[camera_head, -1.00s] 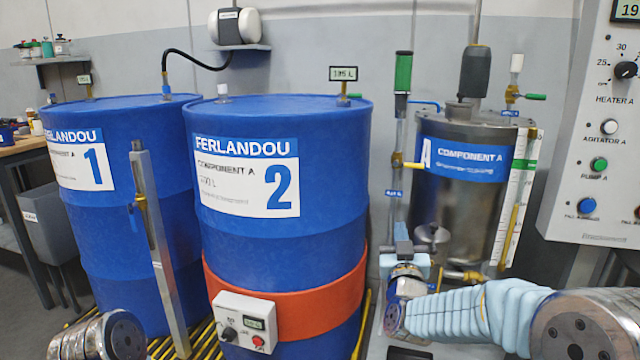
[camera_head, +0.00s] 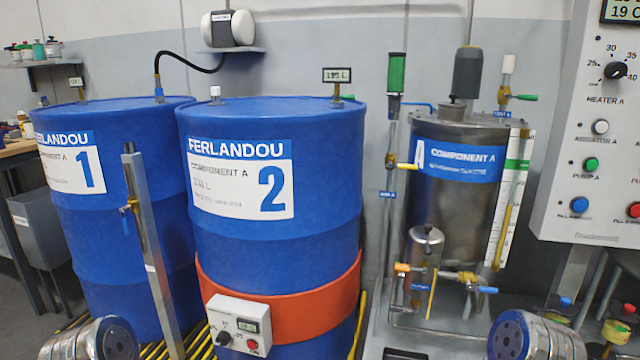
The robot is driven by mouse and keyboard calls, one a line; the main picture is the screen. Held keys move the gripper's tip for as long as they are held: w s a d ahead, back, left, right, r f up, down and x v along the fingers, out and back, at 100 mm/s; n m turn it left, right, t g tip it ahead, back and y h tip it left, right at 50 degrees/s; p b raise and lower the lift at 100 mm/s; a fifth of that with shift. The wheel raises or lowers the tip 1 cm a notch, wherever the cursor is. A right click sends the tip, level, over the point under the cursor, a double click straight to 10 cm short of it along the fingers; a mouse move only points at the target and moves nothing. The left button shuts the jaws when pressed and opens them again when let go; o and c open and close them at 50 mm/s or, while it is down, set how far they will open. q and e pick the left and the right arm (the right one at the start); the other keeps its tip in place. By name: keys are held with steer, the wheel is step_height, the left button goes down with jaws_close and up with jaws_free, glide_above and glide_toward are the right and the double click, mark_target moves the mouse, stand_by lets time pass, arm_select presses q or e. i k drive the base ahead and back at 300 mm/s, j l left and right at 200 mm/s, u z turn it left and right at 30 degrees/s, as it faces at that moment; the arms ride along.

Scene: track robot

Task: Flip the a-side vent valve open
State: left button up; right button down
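The steel tank labelled Component A (camera_head: 450,205) stands right of the middle. On its lid at the right is a small valve with a green lever (camera_head: 525,97), a white cap on top and a small blue tag below; the tag is too small to read with certainty. The green lever points sideways to the right. Only a rounded link of my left arm (camera_head: 90,342) shows at the bottom left, and a link of my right arm (camera_head: 535,338) at the bottom right. Neither gripper is in view.
Two blue drums (camera_head: 330,140) fill the left and middle. A thin pipe with a green top (camera_head: 396,75) and yellow lever (camera_head: 407,166) stands left of the tank. A control panel (camera_head: 560,190) is close on the right. A small steel filter pot (camera_head: 427,250) sits before the tank.

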mark_target(523, 97)
steer(key=i+l+z, duration=0.15)
steer(key=z, duration=0.2)
steer(key=i+l+z, duration=0.15)
steer(key=z, duration=0.2)
steer(key=i+z, duration=0.3)
steer(key=k+l, duration=0.1)
